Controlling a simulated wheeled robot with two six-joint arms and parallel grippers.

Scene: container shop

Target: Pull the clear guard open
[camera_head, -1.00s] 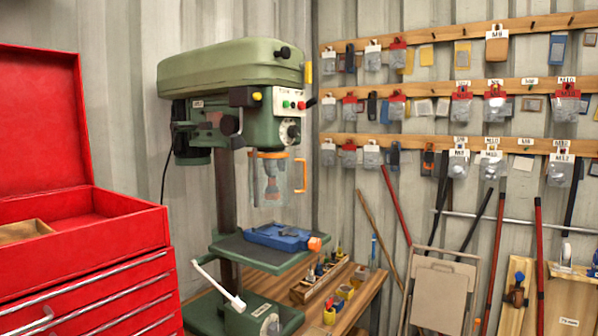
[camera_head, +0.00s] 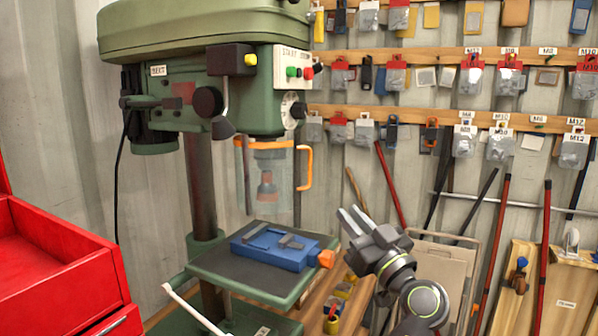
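The clear guard (camera_head: 248,190) hangs under the green drill press head, in front of the chuck (camera_head: 267,187). It has an orange top rim and an orange handle (camera_head: 308,168) on its right side. The guard looks closed around the chuck.
The drill press head (camera_head: 190,32) is above the guard. A blue vise (camera_head: 275,250) with an orange knob sits on the press table (camera_head: 215,262) below. A red tool chest (camera_head: 60,260) stands at the left. Bags of hardware hang on the back wall.

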